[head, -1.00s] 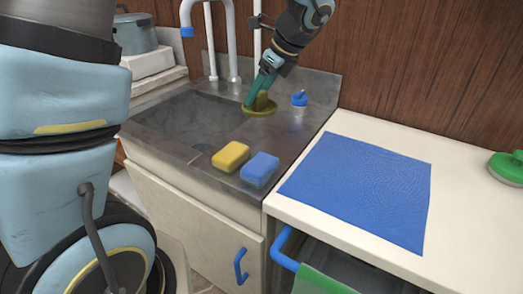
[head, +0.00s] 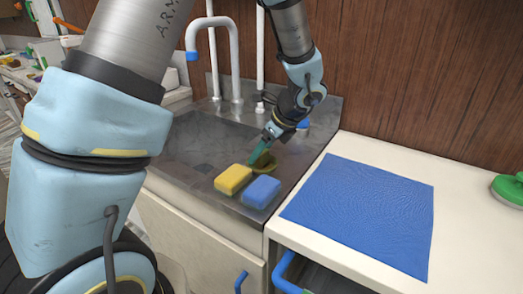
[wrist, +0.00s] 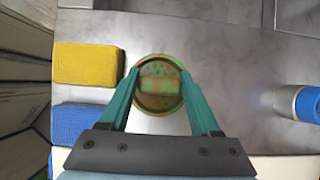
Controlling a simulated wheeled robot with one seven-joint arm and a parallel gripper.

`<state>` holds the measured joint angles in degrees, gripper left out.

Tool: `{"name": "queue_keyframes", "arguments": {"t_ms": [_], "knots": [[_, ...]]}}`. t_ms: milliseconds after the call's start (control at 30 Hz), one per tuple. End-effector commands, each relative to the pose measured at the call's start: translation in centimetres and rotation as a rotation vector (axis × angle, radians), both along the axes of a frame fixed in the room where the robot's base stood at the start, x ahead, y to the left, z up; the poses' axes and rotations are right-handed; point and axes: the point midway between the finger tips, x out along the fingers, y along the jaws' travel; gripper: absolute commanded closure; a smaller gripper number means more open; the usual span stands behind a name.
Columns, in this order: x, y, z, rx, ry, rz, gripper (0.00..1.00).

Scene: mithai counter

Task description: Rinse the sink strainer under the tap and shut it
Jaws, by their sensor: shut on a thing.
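The sink strainer is a round, olive-yellow cup (head: 266,163). In the wrist view the strainer (wrist: 158,90) shows a ring rim and a green and brown patched inside. My gripper (head: 259,151) has its teal fingers shut on the strainer, one on each side in the wrist view (wrist: 162,100). It holds the strainer over the steel deck right of the basin, close behind the sponges. I cannot tell whether the strainer touches the deck. The tap (head: 235,55) is a white arched spout with a blue tip, over the basin. A blue knob (head: 303,124) is partly hidden behind my gripper.
A yellow sponge (head: 233,180) and a blue sponge (head: 261,192) lie at the deck's front edge. The sink basin (head: 195,140) is open at left. A blue mat (head: 362,210) covers part of the right counter. A green round thing (head: 510,189) sits at far right.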

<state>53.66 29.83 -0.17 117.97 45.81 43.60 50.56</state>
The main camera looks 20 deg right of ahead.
Motion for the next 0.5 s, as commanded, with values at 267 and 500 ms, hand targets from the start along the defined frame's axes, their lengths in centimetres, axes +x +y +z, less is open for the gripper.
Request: {"name": "queue_keyframes", "arguments": {"t_ms": [267, 500], "knots": [[-0.01, -0.02, -0.27, 0.000, 0.000, 0.000, 0.28], [-0.01, -0.02, -0.25, 0.000, 0.000, 0.000, 0.06]]}}
